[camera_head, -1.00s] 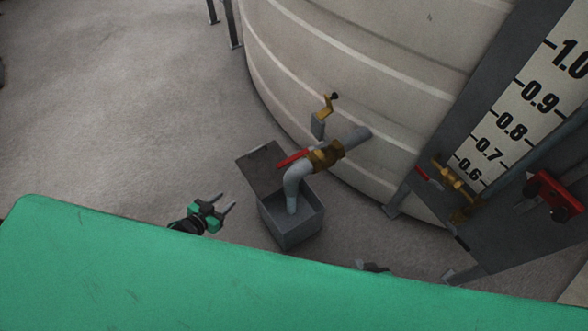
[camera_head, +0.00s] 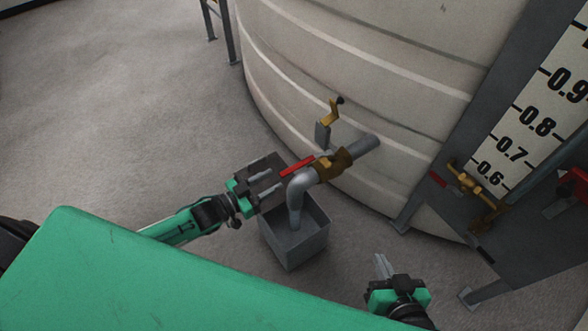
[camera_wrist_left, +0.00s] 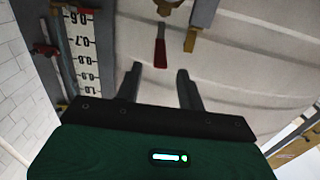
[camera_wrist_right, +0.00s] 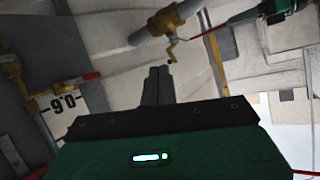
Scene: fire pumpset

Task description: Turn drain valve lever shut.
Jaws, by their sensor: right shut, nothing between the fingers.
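The drain valve is a brass body (camera_head: 334,164) on a grey pipe from the tank, with a red lever (camera_head: 297,166) pointing left along the pipe. My left gripper (camera_head: 268,180) is open and empty, just left of the lever's free end and apart from it. In the left wrist view the red lever (camera_wrist_left: 160,47) hangs ahead, between and beyond the open fingers (camera_wrist_left: 158,88). My right gripper (camera_head: 382,266) is shut and empty at the lower right, below the valve and away from it. The right wrist view shows its fingers together (camera_wrist_right: 157,86) and the brass valve (camera_wrist_right: 172,17) beyond.
A grey open box (camera_head: 295,236) stands under the pipe's downturned elbow. The cream tank (camera_head: 350,70) rises behind. A small brass tap (camera_head: 331,112) is above the valve. Another brass valve (camera_head: 470,182) sits at the right by the level scale (camera_head: 530,120). Floor at left is clear.

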